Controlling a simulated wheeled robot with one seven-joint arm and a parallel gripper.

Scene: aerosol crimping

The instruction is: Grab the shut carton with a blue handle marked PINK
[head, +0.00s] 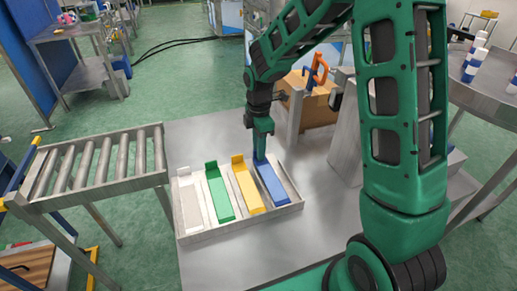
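My gripper (262,150) points down at the far end of a blue piece (271,184) in a shallow grey tray (240,225). It overlaps the upright end of this piece, and I cannot tell whether its fingers are shut on it. Behind my arm stands a brown carton (322,108), partly hidden by the arm and a grey upright. An orange handle-like part (317,72) and a bit of blue show at its top. No lettering such as PINK can be read.
The tray also holds a white (191,206), a green (220,196) and a yellow (247,190) piece. A roller conveyor (100,165) adjoins the metal table (205,132) on the left. A round table (490,98) with white and blue cans stands at right.

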